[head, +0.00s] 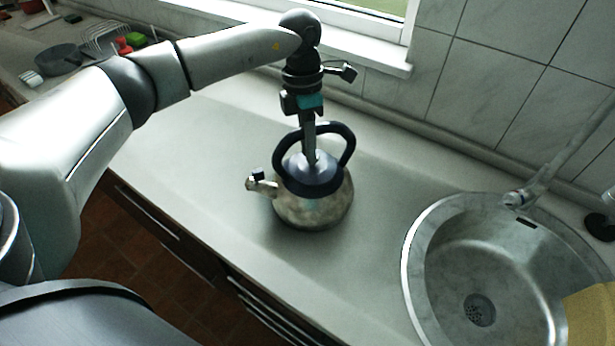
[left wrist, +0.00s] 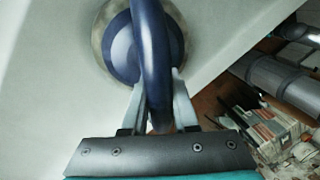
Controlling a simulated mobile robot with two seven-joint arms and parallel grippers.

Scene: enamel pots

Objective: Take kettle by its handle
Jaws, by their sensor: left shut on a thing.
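The kettle (head: 313,208) stands on the countertop in the middle of the head view, with its spout to the left. It has a worn metallic body, a bluish lid and a dark arched handle (head: 349,150). My left gripper (head: 310,152) reaches down from above and is shut on the handle. In the left wrist view, the dark blue handle (left wrist: 150,50) runs down between the two fingers of my left gripper (left wrist: 158,112), with the kettle body (left wrist: 100,42) behind it. My right gripper is not in view.
A round metal sink (head: 440,270) with a faucet (head: 540,180) is at the right. A grey pan (head: 62,60), a dish rack (head: 108,36) and small items stand at the far left. The countertop (head: 200,150) around the kettle is clear. A window sill and tiled wall are behind.

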